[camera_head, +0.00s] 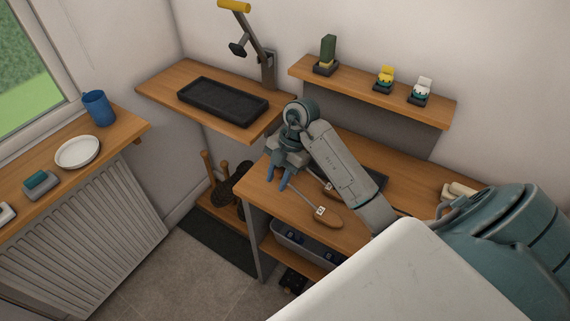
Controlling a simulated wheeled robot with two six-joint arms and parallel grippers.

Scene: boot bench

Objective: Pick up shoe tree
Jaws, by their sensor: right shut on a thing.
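A shoe tree (329,216) with a brown wooden toe piece, a thin metal rod and a small white tag shows over the bench top (356,232). My right gripper (278,181) is at the rod's far end, its blue fingertips shut on the shoe tree there. The fingers hide that end. I cannot tell whether the toe piece touches the bench. A second shoe tree (331,189) lies behind it, partly hidden by my right arm. My left gripper is not in view.
A dark mat (374,181) lies on the bench behind my arm. A grey bin (290,241) sits on the shelf below. A side shelf holds a black tray (223,101). The wall shelf (359,91) holds several small items. Brushes (230,178) stand left of the bench.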

